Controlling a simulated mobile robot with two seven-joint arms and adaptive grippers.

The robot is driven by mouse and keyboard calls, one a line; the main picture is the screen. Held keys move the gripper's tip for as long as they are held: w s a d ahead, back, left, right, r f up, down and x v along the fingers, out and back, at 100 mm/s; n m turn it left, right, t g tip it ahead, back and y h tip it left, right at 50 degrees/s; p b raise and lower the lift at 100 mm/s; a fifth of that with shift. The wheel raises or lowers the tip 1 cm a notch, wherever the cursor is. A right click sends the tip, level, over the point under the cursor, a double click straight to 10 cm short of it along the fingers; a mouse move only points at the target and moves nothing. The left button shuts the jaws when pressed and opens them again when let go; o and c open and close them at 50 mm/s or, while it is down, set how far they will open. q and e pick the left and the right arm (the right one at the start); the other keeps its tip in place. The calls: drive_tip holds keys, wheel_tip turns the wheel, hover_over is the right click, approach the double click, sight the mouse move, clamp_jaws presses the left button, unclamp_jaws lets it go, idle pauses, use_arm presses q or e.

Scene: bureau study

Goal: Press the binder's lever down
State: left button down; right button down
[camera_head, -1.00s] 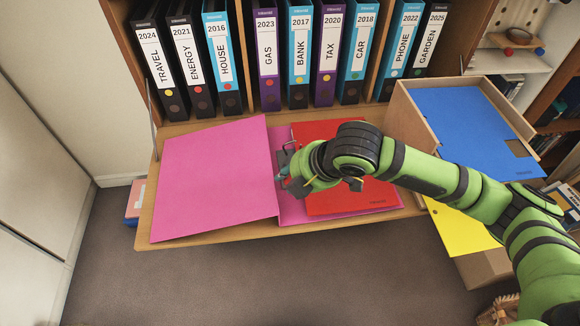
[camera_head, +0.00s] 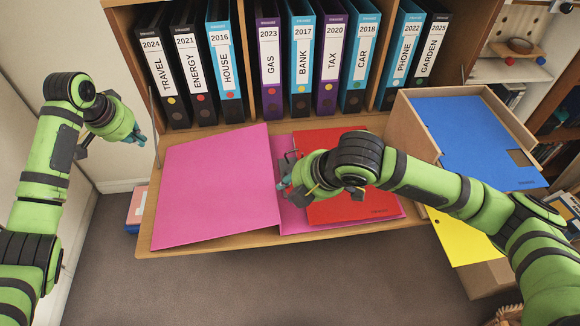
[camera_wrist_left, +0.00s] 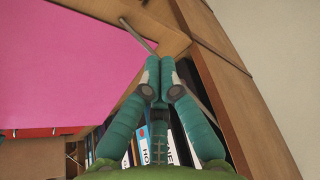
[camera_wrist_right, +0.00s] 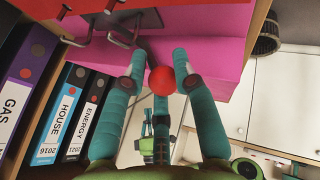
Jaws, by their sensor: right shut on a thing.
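The open pink binder (camera_head: 215,190) lies on the fold-down wooden shelf, its cover spread to the left. A red sheet or folder (camera_head: 345,205) lies on its right side. Metal rings (camera_wrist_right: 85,32) stand at the binder's mechanism in the right wrist view. A red knob (camera_wrist_right: 162,80) at the end of the dark lever (camera_wrist_right: 142,48) sits between the fingers of my right gripper (camera_wrist_right: 160,72), which is shut on it. In the head view this gripper (camera_head: 284,187) hides the lever. My left gripper (camera_head: 142,138) is shut and empty, left of the binder; its fingertips meet in the left wrist view (camera_wrist_left: 160,75).
Upright binders (camera_head: 270,60) line the shelf behind. A wooden box with a blue folder (camera_head: 470,140) stands at the right, a yellow folder (camera_head: 462,235) below it. A metal stay (camera_wrist_left: 137,33) is close to my left fingertips.

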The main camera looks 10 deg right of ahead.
drive_tip(key=shift+s+f, duration=0.1)
drive_tip(key=shift+f, duration=0.05)
use_arm(q)
drive_tip(key=s+d+r+m+g+h, duration=0.2)
drive_tip(key=s+d+r+m, duration=0.25)
drive_tip(key=d, duration=0.55)
drive_tip(key=s+d+r+m+g+h, duration=0.25)
drive_tip(key=s+d+r+m, duration=0.2)
drive_tip(key=d, duration=0.55)
drive_tip(key=s+d+r+m+g+h, duration=0.1)
drive_tip(key=s+d+r+m+g, duration=0.25)
drive_tip(key=d, duration=0.65)
drive_tip(key=shift+n+t, duration=0.25)
drive_tip(key=shift+t, duration=0.25)
drive_tip(key=x, duration=0.7)
drive_tip(key=s+a+x, duration=0.1)
drive_tip(key=x, duration=0.2)
drive_tip(key=shift+s+f, duration=0.1)
drive_tip(key=shift+f, duration=0.4)
drive_tip(key=shift+s+a+f, duration=0.1)
drive_tip(key=shift+s+f, duration=0.05)
drive_tip(key=shift+f, duration=0.35)
